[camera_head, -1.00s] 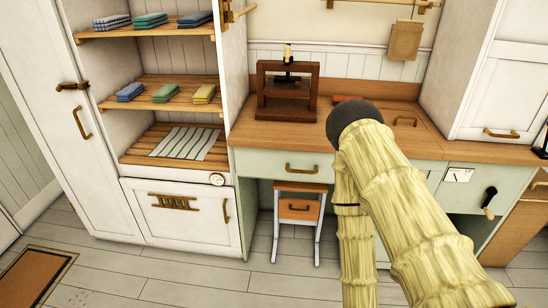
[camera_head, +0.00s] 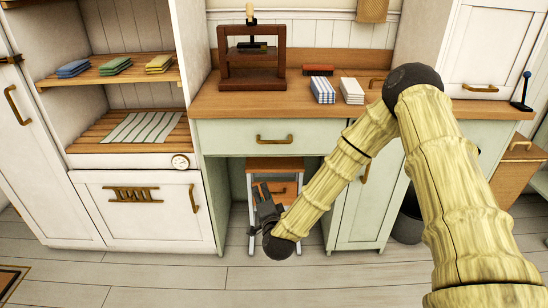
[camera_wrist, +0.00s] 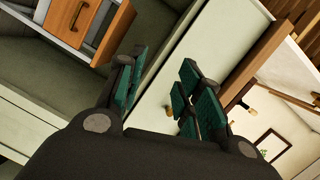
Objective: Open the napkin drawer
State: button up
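A wide pale green drawer (camera_head: 235,137) with a brass bar handle (camera_head: 274,140) sits under the wooden counter and is shut. No label shows which drawer is the napkin drawer. Blue-striped napkins (camera_head: 323,90) and a pale stack (camera_head: 352,91) lie on the counter above. My gripper (camera_head: 264,207) is below this drawer, in front of the small stool, apart from the handle. In the wrist view its green-padded fingers (camera_wrist: 160,88) are spread with nothing between them. A pale panel (camera_wrist: 205,52) fills the space beyond, under a wooden edge.
A green cupboard door (camera_head: 362,200) is to the right. A wooden press (camera_head: 252,75) stands on the counter. White shelving is left; the floor in front is clear.

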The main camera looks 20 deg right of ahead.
aim_at(274, 143)
jog(key=w+d+r+m+t+h+b, duration=0.35)
jog(key=w+d+r+m, duration=0.25)
jog(key=r, duration=0.2)
jog(key=shift+g+h, duration=0.35)
jog(key=shift+h, duration=0.1)
jog(key=x, duration=1)
jog(key=shift+w+a+r, duration=0.1)
jog(key=shift+a, duration=0.05)
grip_shut()
